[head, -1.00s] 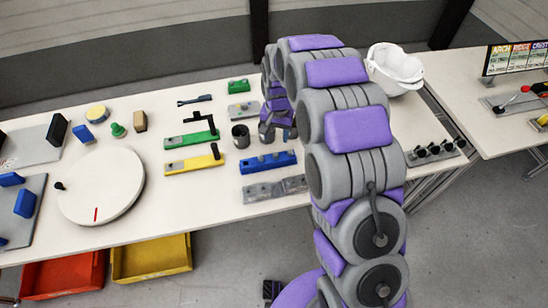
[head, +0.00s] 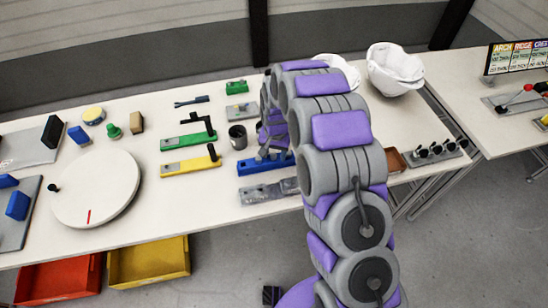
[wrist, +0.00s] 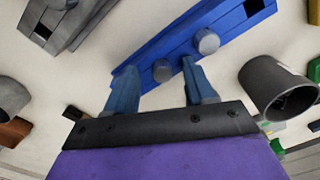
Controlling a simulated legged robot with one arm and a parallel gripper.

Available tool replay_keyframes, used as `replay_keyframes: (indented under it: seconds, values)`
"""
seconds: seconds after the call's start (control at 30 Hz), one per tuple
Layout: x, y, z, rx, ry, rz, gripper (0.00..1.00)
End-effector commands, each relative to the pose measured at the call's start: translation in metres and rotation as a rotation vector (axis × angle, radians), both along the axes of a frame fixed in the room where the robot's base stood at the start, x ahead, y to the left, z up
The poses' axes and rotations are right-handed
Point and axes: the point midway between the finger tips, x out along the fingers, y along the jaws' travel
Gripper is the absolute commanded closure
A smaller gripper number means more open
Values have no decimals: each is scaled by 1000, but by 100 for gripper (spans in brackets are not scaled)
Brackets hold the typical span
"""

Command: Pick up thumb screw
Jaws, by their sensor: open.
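A long blue block (head: 250,168) lies on the white table beside my gripper in the head view. In the wrist view the blue block (wrist: 222,28) carries two round grey knobs that look like thumb screws. One grey knob (wrist: 162,71) shows between my fingertips; the other grey knob (wrist: 207,41) is to the upper right, outside the fingers. My gripper (wrist: 158,68) is open and empty, its blue fingers pointing at the block. Whether a finger touches the near knob cannot be told. In the head view my arm partly hides the block and knobs.
A grey cup (head: 237,137) stands close to the block. A grey slotted bar (head: 265,192) lies in front of it. Green (head: 185,142) and yellow (head: 190,165) fixtures are to the left. White helmet shells (head: 396,70) and black knobs on a rack (head: 436,151) are to the right.

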Motion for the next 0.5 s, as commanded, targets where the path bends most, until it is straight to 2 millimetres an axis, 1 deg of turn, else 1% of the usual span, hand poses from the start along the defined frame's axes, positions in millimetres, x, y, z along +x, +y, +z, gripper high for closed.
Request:
replay_keyframes:
  seconds: [0.03, 0.07, 0.5]
  values:
    - [0, 1, 0, -1, 0, 1, 46]
    - [0, 1, 0, -1, 0, 1, 49]
    - [0, 1, 0, -1, 0, 0, 91]
